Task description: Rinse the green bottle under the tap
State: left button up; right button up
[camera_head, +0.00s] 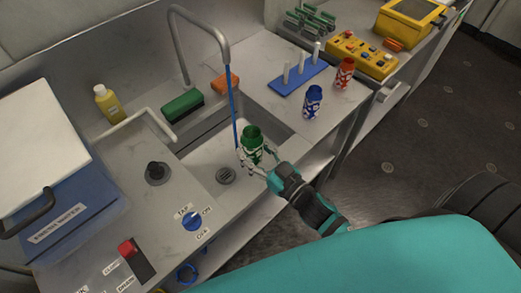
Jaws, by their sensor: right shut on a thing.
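The green bottle (252,141) is upright in my right gripper (252,157), over the sink basin (205,158). The gripper is shut around the bottle's body. The tap (220,45) arches over the basin from the back, and a thin blue stream of water (233,105) falls from its spout. The stream passes close to the bottle's left side; I cannot tell whether it touches the bottle. My left gripper is not in view.
A blue bottle (313,101), a red bottle (345,72) and a blue rack (292,80) with white pegs stand right of the sink. A yellow bottle (107,104), green sponge (182,106) and orange block (225,82) are behind. A blue dishwasher-like box (60,215) is left.

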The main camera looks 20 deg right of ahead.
pick_arm(q)
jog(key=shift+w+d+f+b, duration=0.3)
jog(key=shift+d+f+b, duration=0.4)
jog(key=shift+b, duration=0.35)
pick_arm(e)
jog(key=w+d+f+n+y, duration=0.1)
jog(key=w, duration=1.8)
jog(key=shift+d+f+g, duration=0.15)
jog(key=shift+d+g, duration=0.1)
jog(key=shift+g, duration=0.05)
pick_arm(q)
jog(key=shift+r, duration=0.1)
pick_arm(e)
jog(key=o, duration=0.4)
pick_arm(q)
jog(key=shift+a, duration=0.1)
pick_arm(e)
jog(key=c, duration=0.3)
jog(key=shift+c, duration=0.2)
